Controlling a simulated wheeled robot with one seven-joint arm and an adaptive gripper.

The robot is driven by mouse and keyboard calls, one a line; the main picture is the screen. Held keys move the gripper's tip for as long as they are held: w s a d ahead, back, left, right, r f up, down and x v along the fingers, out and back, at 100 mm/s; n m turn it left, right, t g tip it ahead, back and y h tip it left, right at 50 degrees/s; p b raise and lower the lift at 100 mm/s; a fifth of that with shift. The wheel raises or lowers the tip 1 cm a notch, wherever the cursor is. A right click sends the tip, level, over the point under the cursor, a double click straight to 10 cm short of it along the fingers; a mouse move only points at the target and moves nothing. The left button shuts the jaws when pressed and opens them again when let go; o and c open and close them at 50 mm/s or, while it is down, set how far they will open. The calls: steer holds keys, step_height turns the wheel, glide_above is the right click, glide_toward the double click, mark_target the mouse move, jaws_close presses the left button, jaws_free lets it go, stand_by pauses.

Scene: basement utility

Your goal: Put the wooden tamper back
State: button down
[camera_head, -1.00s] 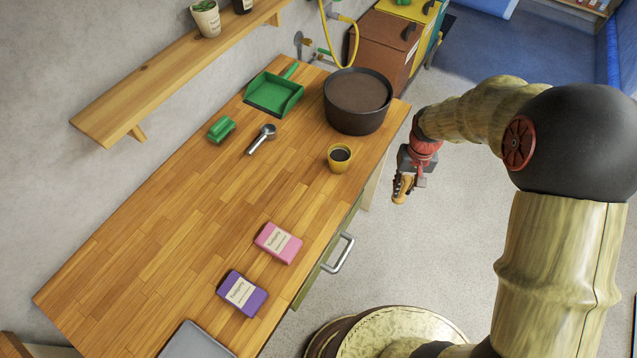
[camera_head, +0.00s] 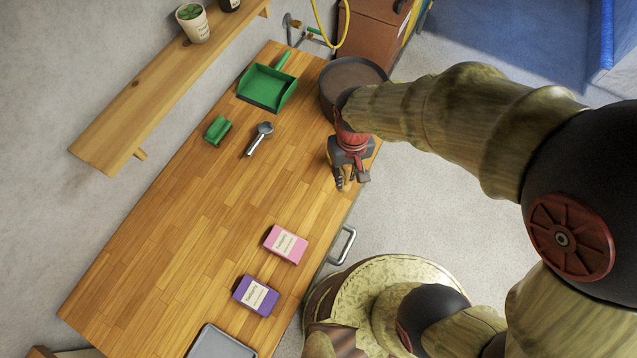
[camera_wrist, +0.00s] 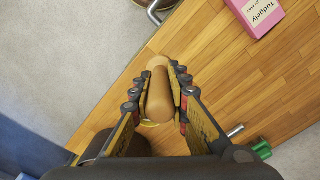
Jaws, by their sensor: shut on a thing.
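My gripper (camera_head: 345,183) is over the right edge of the wooden workbench, in front of the dark round pot. In the wrist view my gripper (camera_wrist: 158,98) is shut on the wooden tamper (camera_wrist: 159,95), a smooth tan piece with a rounded end, held between both fingers. In the head view the tamper is mostly hidden by the gripper.
The dark pot (camera_head: 328,92), green dustpan (camera_head: 266,88), green brush (camera_head: 217,130) and metal scoop (camera_head: 259,138) are at the bench's far end. Pink (camera_head: 286,245) and purple (camera_head: 256,295) boxes and a grey tray (camera_head: 219,343) lie nearer. The bench middle (camera_head: 200,220) is clear.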

steer(key=shift+w+a+f+b, duration=0.15)
steer(key=shift+a+f, duration=1)
steer(key=shift+f, duration=0.5)
steer(key=shift+w+a+f+b, duration=0.15)
steer(key=shift+a+f, duration=1)
steer(key=shift+f, duration=0.45)
steer(key=shift+w+a+f+b, duration=0.15)
steer(key=shift+a+f, duration=1)
steer(key=shift+f, duration=0.5)
steer(key=shift+f, duration=0.2)
steer(key=c, duration=1.7)
jaws_free()
steer(key=shift+r, duration=0.1)
